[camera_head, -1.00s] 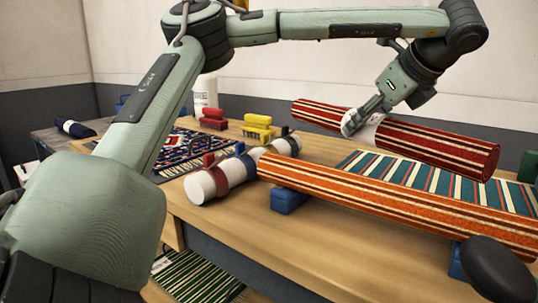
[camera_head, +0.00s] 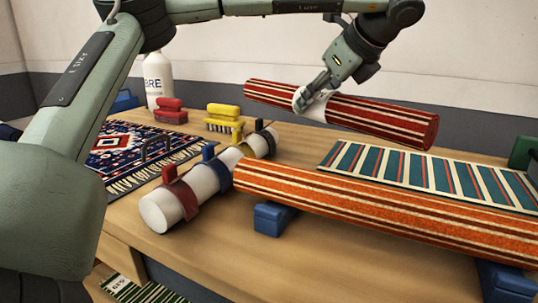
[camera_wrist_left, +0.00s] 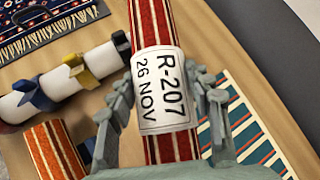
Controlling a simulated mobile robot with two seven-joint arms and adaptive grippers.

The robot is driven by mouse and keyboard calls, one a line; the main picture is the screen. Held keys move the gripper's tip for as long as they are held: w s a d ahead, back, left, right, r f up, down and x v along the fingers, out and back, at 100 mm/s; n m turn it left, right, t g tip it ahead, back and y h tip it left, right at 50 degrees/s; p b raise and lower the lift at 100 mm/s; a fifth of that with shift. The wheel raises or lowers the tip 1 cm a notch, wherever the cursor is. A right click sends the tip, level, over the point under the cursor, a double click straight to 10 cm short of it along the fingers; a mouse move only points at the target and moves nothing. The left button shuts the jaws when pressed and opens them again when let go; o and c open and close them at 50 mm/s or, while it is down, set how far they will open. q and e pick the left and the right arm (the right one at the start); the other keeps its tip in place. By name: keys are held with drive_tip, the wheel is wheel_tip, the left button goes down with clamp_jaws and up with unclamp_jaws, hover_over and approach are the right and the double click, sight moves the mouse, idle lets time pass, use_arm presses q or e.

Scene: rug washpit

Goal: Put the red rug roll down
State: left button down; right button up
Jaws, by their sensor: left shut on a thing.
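The red rug roll (camera_head: 385,115), red with cream and dark stripes, is in my left gripper (camera_head: 312,98). The gripper is shut around it left of its middle, at the white label. The roll appears raised above the back of the table, its right end lower in the picture. In the left wrist view the fingers (camera_wrist_left: 165,88) stand on both sides of the roll (camera_wrist_left: 152,22), and its label (camera_wrist_left: 160,90) reads R-207, 26 NOV. The roll's underside is hidden. My right gripper is not in view.
An orange striped roll (camera_head: 390,210) rests on blue blocks (camera_head: 275,218) in front. Left of it lies a white tube (camera_head: 185,198) with coloured straps. A teal striped rug (camera_head: 420,172) lies flat behind. Brushes (camera_head: 225,118), a patterned rug (camera_head: 135,150) and a white bottle (camera_head: 158,80) stand or lie at left.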

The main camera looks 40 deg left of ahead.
use_arm(q)
drive_tip(key=w+d+f, duration=0.1)
drive_tip(key=d+f, duration=0.1)
drive_tip(key=d, duration=0.1)
drive_tip(key=w+d+f+p, duration=0.1)
drive_tip(key=d+f, duration=0.1)
drive_tip(key=d, duration=0.2)
drive_tip(key=w+d+f+p, duration=0.1)
drive_tip(key=d+f, duration=0.1)
drive_tip(key=d, duration=0.2)
drive_tip(key=shift+w+d+f, duration=0.1)
drive_tip(key=shift+w+f, duration=0.05)
drive_tip(key=shift+f, duration=0.2)
wheel_tip(320, 180, down, 3)
drive_tip(key=shift+f+p, duration=0.15)
drive_tip(key=shift+p, duration=0.15)
drive_tip(key=shift+f, duration=0.4)
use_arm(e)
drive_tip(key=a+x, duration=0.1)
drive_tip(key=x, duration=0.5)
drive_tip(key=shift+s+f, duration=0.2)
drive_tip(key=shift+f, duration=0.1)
use_arm(q)
drive_tip(key=c, duration=0.8)
unclamp_jaws()
drive_tip(key=shift+o, duration=0.5)
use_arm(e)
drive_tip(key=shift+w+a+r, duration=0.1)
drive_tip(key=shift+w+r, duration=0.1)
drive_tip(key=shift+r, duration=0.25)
